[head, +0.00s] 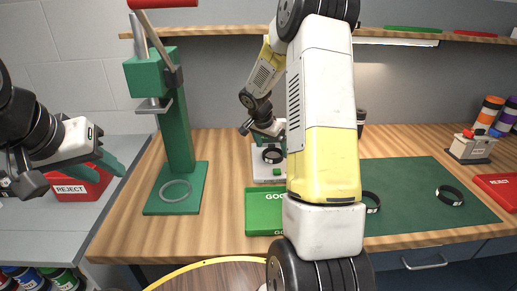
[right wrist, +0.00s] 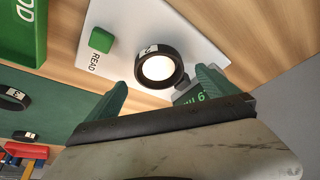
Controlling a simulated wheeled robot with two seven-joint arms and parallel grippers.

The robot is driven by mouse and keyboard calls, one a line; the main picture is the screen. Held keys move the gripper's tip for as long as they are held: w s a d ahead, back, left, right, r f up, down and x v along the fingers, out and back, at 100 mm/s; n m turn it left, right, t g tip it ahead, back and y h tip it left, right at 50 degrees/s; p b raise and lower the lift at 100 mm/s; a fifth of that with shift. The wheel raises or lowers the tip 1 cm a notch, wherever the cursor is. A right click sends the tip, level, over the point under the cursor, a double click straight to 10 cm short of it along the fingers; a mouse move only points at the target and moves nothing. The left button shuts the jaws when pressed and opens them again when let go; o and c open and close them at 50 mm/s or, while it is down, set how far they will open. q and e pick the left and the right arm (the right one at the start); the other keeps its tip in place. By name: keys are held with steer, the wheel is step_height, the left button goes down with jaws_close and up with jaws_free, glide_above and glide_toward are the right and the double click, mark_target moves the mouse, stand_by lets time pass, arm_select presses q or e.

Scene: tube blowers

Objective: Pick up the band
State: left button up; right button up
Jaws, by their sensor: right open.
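A black band (head: 272,155) with a white label lies on the white reader (head: 268,176), and in the right wrist view the band (right wrist: 158,67) encircles a lit round spot. My right gripper (head: 268,133) is over the reader. Its green fingers (right wrist: 157,95) are apart on either side of the band, with nothing between them touching it. Two more black bands (head: 371,202) (head: 450,196) lie on the green mat (head: 410,215). My left gripper (head: 97,167) is at the far left by the red REJECT bin (head: 75,190), its green fingers apart and empty.
A green press (head: 178,120) with a grey ring on its base stands left of the reader. A green GOOD tray (head: 264,218) is in front of the reader. My right arm hides part of the bench.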

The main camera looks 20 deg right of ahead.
steer(key=shift+x, duration=1.25)
steer(key=c, duration=1.6)
steer(key=shift+o, duration=0.2)
steer(key=shift+r, duration=0.15)
